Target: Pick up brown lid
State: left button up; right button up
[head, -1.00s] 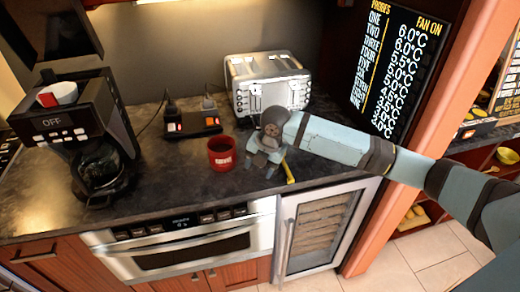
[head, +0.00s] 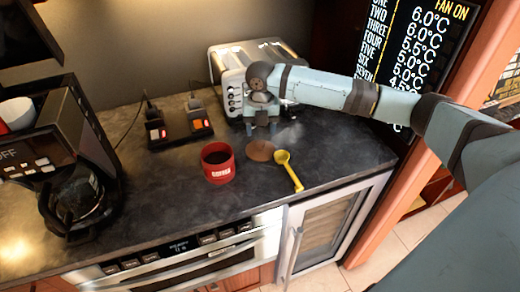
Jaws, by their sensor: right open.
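The brown lid (head: 260,151) is a flat round disc lying on the dark countertop, in the middle of the head view. It sits between the red canister (head: 217,163) on its left and a yellow scoop (head: 287,168) on its right. My right gripper (head: 262,131) points down just behind the lid, in front of the toaster. Its fingers are apart, with nothing seen between them. I cannot tell its exact height above the counter. My left gripper is not in view.
A silver toaster (head: 232,88) stands behind my right gripper. A black coffee maker (head: 70,160) stands at the left. A power strip (head: 180,127) with plugs lies behind the canister. The counter (head: 340,150) right of the scoop is clear.

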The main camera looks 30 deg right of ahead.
aim_at(260, 144)
notch_tip(260, 144, down, 2)
jog(key=shift+w+f, duration=0.1)
jog(key=f, duration=0.4)
jog(key=shift+w+d+f, duration=0.2)
jog(key=shift+w+f, duration=0.05)
jog(key=shift+f, duration=0.1)
jog(key=c, duration=1)
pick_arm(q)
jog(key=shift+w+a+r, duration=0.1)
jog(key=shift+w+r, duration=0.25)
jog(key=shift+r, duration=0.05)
pick_arm(e)
jog(key=shift+r, duration=0.1)
